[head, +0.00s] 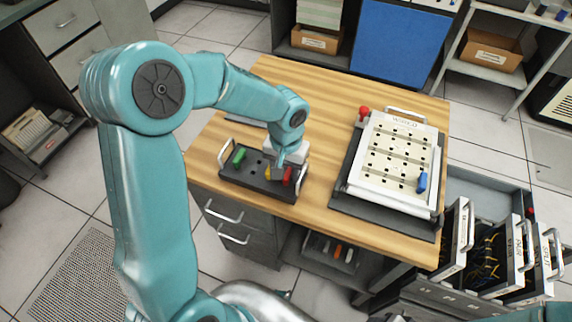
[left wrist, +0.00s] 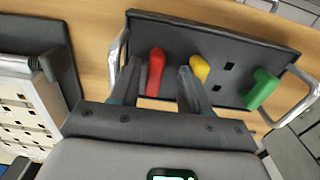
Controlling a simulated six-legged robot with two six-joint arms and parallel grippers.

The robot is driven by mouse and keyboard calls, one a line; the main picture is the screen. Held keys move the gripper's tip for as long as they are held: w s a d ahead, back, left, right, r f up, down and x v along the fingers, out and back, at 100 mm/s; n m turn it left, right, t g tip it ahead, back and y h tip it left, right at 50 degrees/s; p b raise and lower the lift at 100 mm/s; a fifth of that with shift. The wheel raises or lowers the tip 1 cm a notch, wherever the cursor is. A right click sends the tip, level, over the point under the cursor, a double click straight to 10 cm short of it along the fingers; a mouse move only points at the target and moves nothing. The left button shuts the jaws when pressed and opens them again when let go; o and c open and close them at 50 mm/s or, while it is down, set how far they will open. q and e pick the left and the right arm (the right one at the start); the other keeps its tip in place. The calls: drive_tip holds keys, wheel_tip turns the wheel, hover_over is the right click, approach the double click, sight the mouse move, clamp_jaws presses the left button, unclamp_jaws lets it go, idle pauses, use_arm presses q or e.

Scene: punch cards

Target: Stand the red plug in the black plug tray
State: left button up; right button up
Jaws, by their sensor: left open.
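The black plug tray (head: 256,186) lies on the table's left front part. The red plug (head: 288,176) stands upright at the tray's right end, seemingly seated in it. My left gripper (head: 280,166) is over that end, pointing down. In the left wrist view the open fingers (left wrist: 161,68) are on either side of the red plug (left wrist: 155,72), with gaps visible. The yellow plug (left wrist: 200,70) stands just outside one finger. The red plug's base is partly hidden. My right gripper is out of view.
The tray has wire handles (left wrist: 122,52) at both ends and several empty square holes.

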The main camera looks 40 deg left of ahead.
sight(286, 172)
use_arm(q)
wheel_tip(286, 172, up, 16)
drive_tip(key=p, duration=0.1)
drive_tip(key=shift+r, duration=0.15)
idle(0.6)
